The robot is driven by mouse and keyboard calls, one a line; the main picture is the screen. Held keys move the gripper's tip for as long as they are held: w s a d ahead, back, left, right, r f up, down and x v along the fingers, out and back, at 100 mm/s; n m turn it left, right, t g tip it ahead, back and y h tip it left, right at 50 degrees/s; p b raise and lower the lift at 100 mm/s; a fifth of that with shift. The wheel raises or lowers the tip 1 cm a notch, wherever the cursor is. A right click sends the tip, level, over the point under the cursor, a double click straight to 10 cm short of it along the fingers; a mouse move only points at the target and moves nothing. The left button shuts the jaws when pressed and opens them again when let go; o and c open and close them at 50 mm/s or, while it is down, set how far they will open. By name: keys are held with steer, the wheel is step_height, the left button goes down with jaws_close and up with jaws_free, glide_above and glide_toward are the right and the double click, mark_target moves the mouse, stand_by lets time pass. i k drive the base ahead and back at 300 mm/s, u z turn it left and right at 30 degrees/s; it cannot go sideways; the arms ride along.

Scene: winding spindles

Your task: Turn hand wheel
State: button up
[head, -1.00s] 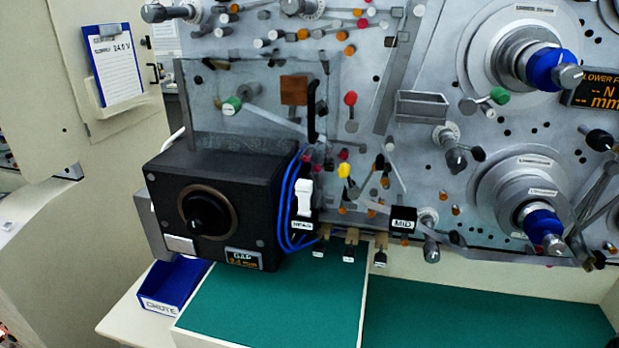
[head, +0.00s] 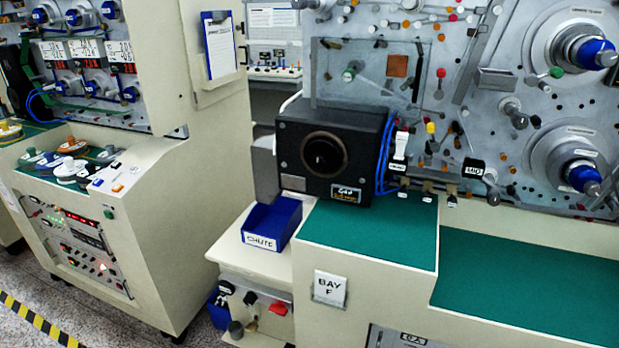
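No part of my gripper shows in the head view. A black box (head: 298,145) stands on the left end of the raised green worktop, against the grey machine panel. On its front is a round black knob (head: 323,157) with a brown ring around it; I cannot tell whether this is the hand wheel. A label reading "GAP" (head: 347,194) is at the box's lower right. Two large spindles with blue hubs, the upper one (head: 588,50) and the lower one (head: 582,178), are on the panel at the right.
A blue chute bin (head: 271,223) sits on a cream ledge left of the worktop. Below it are small knobs and a red part (head: 278,308). A "BAY F" sign (head: 330,288) is on the cabinet front. Another console (head: 85,215) stands left; grey floor (head: 212,330) shows between.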

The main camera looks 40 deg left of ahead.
mark_target(322, 156)
steer(key=z, duration=0.3)
steer(key=k, duration=0.2)
steer(key=u, duration=1.5)
steer(key=i, duration=0.8)
steer(key=u, duration=0.35)
steer(key=k, duration=0.45)
steer(key=z, duration=0.45)
steer(key=i, duration=0.55)
steer(key=u, duration=1.2)
